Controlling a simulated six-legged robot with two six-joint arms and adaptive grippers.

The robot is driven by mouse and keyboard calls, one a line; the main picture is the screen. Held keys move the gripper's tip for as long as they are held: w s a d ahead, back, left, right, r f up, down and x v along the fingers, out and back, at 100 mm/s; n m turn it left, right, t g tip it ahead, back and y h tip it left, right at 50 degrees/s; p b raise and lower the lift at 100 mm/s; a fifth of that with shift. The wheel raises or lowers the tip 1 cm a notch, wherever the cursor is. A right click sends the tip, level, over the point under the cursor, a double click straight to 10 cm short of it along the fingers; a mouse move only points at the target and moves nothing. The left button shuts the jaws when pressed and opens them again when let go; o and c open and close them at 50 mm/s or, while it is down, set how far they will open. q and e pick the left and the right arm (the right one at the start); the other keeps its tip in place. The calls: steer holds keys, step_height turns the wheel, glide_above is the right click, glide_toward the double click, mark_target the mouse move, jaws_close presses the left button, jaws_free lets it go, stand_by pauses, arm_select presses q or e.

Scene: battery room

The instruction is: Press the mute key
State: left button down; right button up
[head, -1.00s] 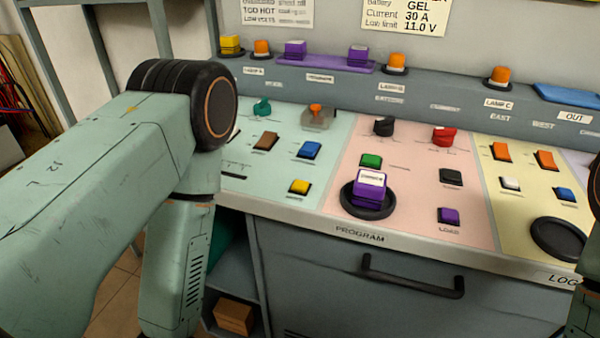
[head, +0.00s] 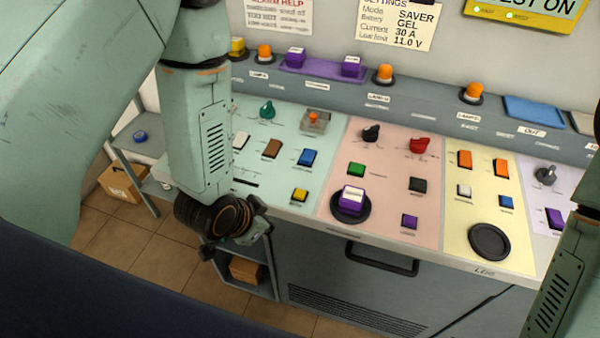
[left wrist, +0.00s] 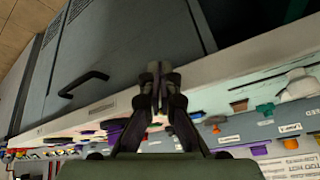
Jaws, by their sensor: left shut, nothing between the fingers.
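The console carries several coloured keys, and their small labels are too blurred to tell which one is mute. A yellow key (head: 300,195), a blue key (head: 307,157), a brown key (head: 272,148) and a white key (head: 241,140) are on the pale green panel. Green (head: 356,170), dark (head: 417,185) and purple (head: 409,221) keys are on the pink panel. My left gripper (head: 262,222) hangs just in front of the console's front edge, below the green panel. It is shut and empty, as its fingers (left wrist: 158,72) show in the left wrist view. My right gripper is out of view.
A purple block with a white top (head: 351,199) stands on a round black pad on the pink panel. An empty black pad (head: 489,240) lies on the yellow panel. A drawer handle (head: 382,258) sticks out below. Orange lamps and a purple tray (head: 322,66) line the back ledge.

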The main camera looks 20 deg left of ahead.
mark_target(297, 195)
arm_select(q)
steer(key=w+d+r+m+t+h+p, duration=0.1)
steer(key=w+d+r+m+p, duration=0.1)
steer(key=r, duration=0.5)
steer(key=w+d+r+m+t+h+p, duration=0.1)
steer(key=w+d+r+m+p, duration=0.1)
steer(key=w+r+m+p, duration=0.2)
step_height(297, 195, up, 3)
steer(key=w+m, duration=0.1)
steer(key=w, duration=0.1)
steer(key=shift+w+m+p, duration=0.4)
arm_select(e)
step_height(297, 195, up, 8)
arm_select(q)
steer(key=shift+d+f, duration=0.1)
step_height(297, 195, down, 9)
steer(key=b, duration=0.7)
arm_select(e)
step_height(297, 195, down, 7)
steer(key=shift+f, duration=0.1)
arm_select(q)
steer(key=shift+r, duration=0.2)
steer(key=shift+f, duration=0.15)
